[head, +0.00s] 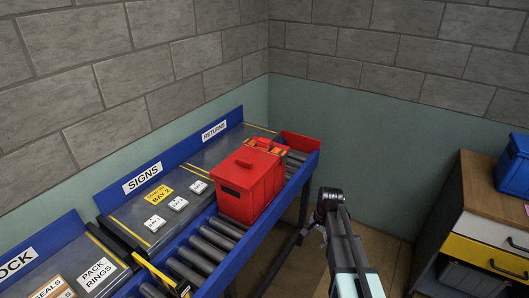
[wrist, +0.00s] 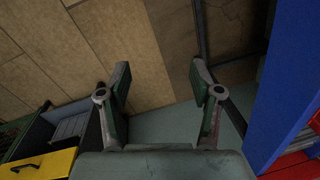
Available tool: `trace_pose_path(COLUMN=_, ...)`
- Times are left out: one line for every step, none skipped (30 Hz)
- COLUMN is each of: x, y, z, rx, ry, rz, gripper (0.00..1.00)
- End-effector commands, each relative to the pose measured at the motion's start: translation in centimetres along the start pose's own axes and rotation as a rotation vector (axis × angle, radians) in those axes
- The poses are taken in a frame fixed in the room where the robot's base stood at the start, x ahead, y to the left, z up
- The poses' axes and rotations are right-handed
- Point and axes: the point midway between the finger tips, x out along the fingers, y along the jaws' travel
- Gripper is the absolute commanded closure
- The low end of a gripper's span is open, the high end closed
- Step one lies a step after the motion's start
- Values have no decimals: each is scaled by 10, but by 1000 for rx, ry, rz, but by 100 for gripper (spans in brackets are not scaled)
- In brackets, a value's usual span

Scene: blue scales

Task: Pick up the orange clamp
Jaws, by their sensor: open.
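Small orange parts (head: 277,150) show at the top back edge of the red bin (head: 250,188) in the head view. They may be the orange clamp, but they are too small to tell its shape. The bin stands on the roller conveyor. My gripper (wrist: 158,82) is open and empty in the wrist view, with both fingers apart over bare floor. No clamp shows in the wrist view. In the head view my arm rises to the right of the conveyor, apart from the bin, and my fingers cannot be made out clearly.
The conveyor's blue side rail (head: 262,232) runs between my arm and the bin; it also shows at right in the wrist view (wrist: 283,80). White tags (head: 178,203) lie on the sloped shelf. A drawer cabinet (head: 487,253) with a blue box (head: 514,162) stands right. Floor between is clear.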

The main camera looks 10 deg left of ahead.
Motion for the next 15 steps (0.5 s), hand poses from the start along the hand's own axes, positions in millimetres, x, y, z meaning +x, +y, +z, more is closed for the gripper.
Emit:
trace_pose_path(x=-20, y=-35, z=-22, rx=80, ry=6, rz=-27, gripper=35)
trace_pose_path(x=-31, y=-50, z=-29, rx=134, ry=4, rz=-39, gripper=35)
trace_pose_path(x=-48, y=-71, z=-38, rx=208, ry=0, rz=-56, gripper=35)
trace_pose_path(x=-62, y=-88, z=-44, rx=265, ry=-5, rz=-70, gripper=35)
trace_pose_path(x=-75, y=-103, z=-50, rx=323, ry=-11, rz=-81, gripper=35)
trace_pose_path(x=-94, y=-125, z=-58, rx=402, ry=-20, rz=-97, gripper=35)
trace_pose_path(x=-109, y=-141, z=-64, rx=463, ry=-30, rz=-108, gripper=35)
trace_pose_path(x=-125, y=-157, z=-69, rx=524, ry=-38, rz=-119, gripper=35)
trace_pose_path(x=-147, y=-178, z=-74, rx=604, ry=-54, rz=-131, gripper=35)
trace_pose_path(x=-163, y=-194, z=-78, rx=664, ry=-66, rz=-140, gripper=35)
trace_pose_path(x=-180, y=-209, z=-81, rx=724, ry=-77, rz=-148, gripper=35)
trace_pose_path(x=-203, y=-228, z=-85, rx=801, ry=-96, rz=-157, gripper=35)
trace_pose_path(x=-219, y=-241, z=-87, rx=857, ry=-109, rz=-162, gripper=35)
trace_pose_path(x=-236, y=-254, z=-89, rx=911, ry=-122, rz=-167, gripper=35)
trace_pose_path(x=-258, y=-270, z=-90, rx=978, ry=-140, rz=-173, gripper=35)
